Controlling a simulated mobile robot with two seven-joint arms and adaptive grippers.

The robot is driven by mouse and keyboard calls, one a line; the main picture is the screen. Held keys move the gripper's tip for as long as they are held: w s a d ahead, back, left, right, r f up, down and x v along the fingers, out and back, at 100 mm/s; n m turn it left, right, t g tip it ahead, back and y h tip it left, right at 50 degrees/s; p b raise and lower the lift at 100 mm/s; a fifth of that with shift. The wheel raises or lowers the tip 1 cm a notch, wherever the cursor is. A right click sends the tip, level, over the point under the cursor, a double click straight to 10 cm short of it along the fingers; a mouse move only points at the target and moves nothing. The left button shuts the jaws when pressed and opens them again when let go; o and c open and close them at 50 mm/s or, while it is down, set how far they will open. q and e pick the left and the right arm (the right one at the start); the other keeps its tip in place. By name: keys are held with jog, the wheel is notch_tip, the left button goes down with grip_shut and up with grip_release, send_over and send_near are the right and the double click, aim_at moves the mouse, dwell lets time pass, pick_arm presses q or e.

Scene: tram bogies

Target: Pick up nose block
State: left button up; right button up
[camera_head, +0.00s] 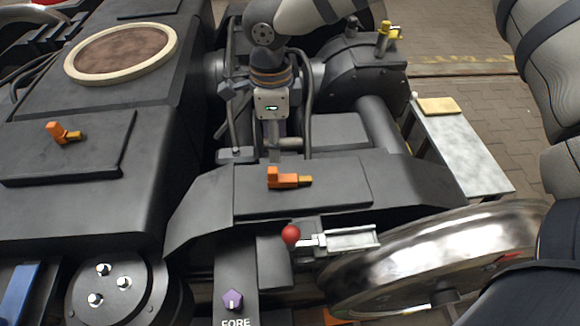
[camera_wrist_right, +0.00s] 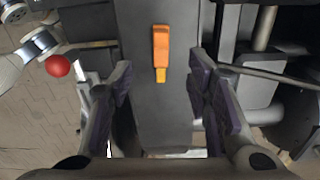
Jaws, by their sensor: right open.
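An orange block with a yellow nose (camera_head: 286,179) lies on a dark flat plate (camera_head: 345,183) in the middle of the head view, its nose pointing right. It also shows in the right wrist view (camera_wrist_right: 160,48), nose pointing down. A second similar orange block (camera_head: 62,132) lies on the left dark plate. My right gripper (camera_head: 274,150) hangs over the central plate, just behind the middle block in the head view. In the right wrist view its two purple-padded fingers (camera_wrist_right: 160,85) are spread open and empty, with the block beyond and between the tips, apart from them. My left gripper is not in view.
A red ball knob (camera_head: 290,235) on a metal fitting stands in front of the plate. A shiny wheel (camera_head: 430,260) is at lower right. Dark hoses and housings flank the gripper. A pale side table (camera_head: 465,150) holds a wooden piece (camera_head: 439,106). A purple pentagon mark (camera_head: 232,300) is below.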

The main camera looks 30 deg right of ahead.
aim_at(277, 170)
jog(key=f, duration=0.5)
jog(key=shift+s+a+f+b, duration=0.15)
jog(key=shift+a+f+b, duration=0.15)
jog(key=shift+f, duration=0.1)
jog(key=f, duration=0.5)
jog(key=shift+w+d+f, duration=0.25)
jog(key=shift+d+f, duration=0.15)
grip_shut()
